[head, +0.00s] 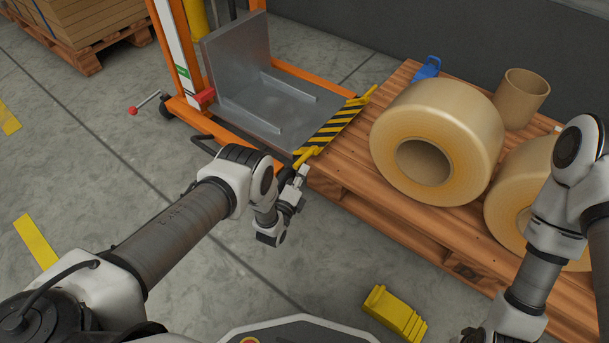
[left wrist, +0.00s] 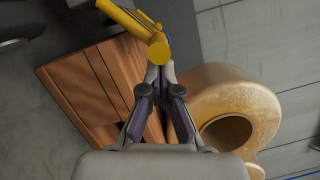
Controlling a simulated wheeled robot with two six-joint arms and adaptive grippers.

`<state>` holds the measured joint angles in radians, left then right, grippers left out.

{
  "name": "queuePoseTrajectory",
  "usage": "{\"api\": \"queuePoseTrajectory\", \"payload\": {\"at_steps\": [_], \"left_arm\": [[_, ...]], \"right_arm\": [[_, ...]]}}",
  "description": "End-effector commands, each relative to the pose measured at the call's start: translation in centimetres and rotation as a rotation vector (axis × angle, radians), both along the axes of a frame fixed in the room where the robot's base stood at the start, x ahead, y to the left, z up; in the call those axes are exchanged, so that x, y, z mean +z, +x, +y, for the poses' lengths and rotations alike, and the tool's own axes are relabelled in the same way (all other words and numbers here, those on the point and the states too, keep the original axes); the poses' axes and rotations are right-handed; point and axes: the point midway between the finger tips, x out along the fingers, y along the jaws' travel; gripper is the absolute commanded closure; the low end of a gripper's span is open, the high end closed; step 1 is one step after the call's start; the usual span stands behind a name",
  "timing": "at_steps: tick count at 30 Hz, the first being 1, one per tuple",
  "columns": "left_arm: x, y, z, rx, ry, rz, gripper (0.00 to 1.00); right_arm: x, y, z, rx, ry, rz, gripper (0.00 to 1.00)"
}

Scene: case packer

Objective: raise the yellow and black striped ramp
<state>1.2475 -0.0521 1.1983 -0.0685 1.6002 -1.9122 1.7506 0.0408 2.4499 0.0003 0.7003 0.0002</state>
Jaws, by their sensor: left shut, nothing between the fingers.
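The yellow and black striped ramp (head: 335,125) lies low between the grey metal lift platform and the wooden pallet, its far end at the pallet's edge. Yellow bar ends stick out at its two ends. My left gripper (head: 303,171) is shut and empty, just in front of the ramp's near yellow end. In the left wrist view, a yellow bar with a rounded end (left wrist: 133,20) reaches right to the tips of my left gripper (left wrist: 158,72). I cannot tell whether they touch. My right gripper is out of view; only the right arm shows.
An orange-framed lifter with a metal platform (head: 262,108) stands behind my left gripper. The wooden pallet (head: 350,182) holds large tape rolls (head: 470,125), a cardboard tube (head: 525,98) and a blue item (head: 427,68). A yellow stepped block (head: 394,313) lies on the floor.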

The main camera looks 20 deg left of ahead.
Motion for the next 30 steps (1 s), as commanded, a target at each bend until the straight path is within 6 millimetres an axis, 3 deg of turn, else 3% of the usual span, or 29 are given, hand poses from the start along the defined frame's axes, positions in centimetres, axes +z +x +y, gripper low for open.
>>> {"api": "queuePoseTrajectory", "payload": {"at_steps": [1,12,24,30], "left_arm": [[1.1,0.1,0.3,0.002,-0.038,0.012,1.00],[3.8,1.0,2.9,0.003,-0.368,0.133,1.00],[5.1,2.1,5.9,0.002,-0.681,0.246,1.00],[5.3,2.5,6.9,0.001,-0.705,0.256,1.00]], "right_arm": [[1.1,0.0,0.0,0.001,0.000,0.001,0.60],[4.2,0.0,0.0,0.001,0.000,0.001,0.60],[5.5,0.0,0.0,0.001,0.000,0.001,0.60],[5.7,0.0,0.0,0.001,0.000,0.001,0.60]]}}
